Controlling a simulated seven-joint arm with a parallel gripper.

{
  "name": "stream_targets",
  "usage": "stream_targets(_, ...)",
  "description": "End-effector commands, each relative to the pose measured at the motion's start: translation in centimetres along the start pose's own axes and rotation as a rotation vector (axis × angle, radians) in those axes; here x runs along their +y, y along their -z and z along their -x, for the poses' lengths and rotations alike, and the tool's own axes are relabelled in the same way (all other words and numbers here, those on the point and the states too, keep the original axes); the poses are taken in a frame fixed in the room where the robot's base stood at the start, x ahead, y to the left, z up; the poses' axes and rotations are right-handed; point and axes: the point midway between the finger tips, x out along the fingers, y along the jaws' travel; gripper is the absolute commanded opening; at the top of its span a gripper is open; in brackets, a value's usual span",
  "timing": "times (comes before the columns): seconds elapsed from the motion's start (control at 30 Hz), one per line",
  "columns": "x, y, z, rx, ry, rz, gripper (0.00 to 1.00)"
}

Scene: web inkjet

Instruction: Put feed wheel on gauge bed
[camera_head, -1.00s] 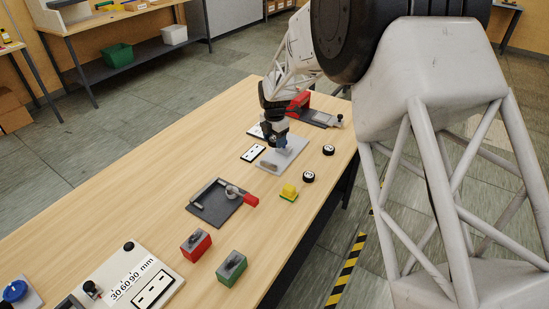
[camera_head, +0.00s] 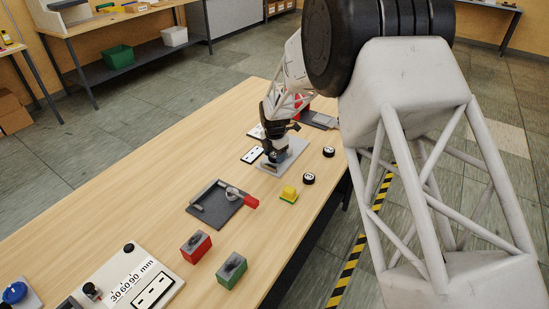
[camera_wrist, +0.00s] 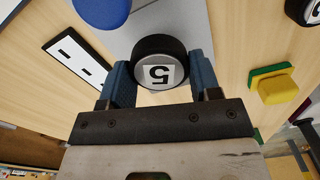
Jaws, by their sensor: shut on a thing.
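My gripper (camera_head: 274,157) is low over a light grey flat plate (camera_head: 295,150), which may be the gauge bed. In the wrist view its two blue fingers are shut on a feed wheel (camera_wrist: 160,72), a black-rimmed wheel with a white "5" label, upside down in this view. The grey plate (camera_wrist: 192,22) shows behind the wheel, with a round blue part (camera_wrist: 101,12) at the upper left.
Two other black wheels (camera_head: 329,151) (camera_head: 309,178) lie right of the plate. A yellow and green block (camera_head: 289,194) sits in front. A dark plate (camera_head: 215,207) with a red handle, a red box (camera_head: 196,246) and a green box (camera_head: 232,269) stand nearer. The table's left middle is clear.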

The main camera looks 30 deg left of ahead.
Motion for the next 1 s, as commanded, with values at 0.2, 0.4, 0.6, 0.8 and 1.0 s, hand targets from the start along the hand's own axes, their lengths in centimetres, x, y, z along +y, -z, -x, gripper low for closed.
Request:
stream_targets(0.2,0.0,0.0,-1.6,0.0,0.0,0.0,0.27)
stream_targets(0.4,0.0,0.0,-1.6,0.0,-0.001,0.0,0.27)
stream_targets(0.6,0.0,0.0,-1.9,0.0,0.0,0.0,0.27)
stream_targets(0.8,0.0,0.0,-1.9,0.0,0.0,0.0,0.82)
stream_targets(1.0,0.0,0.0,-1.9,0.0,0.0,0.0,0.83)
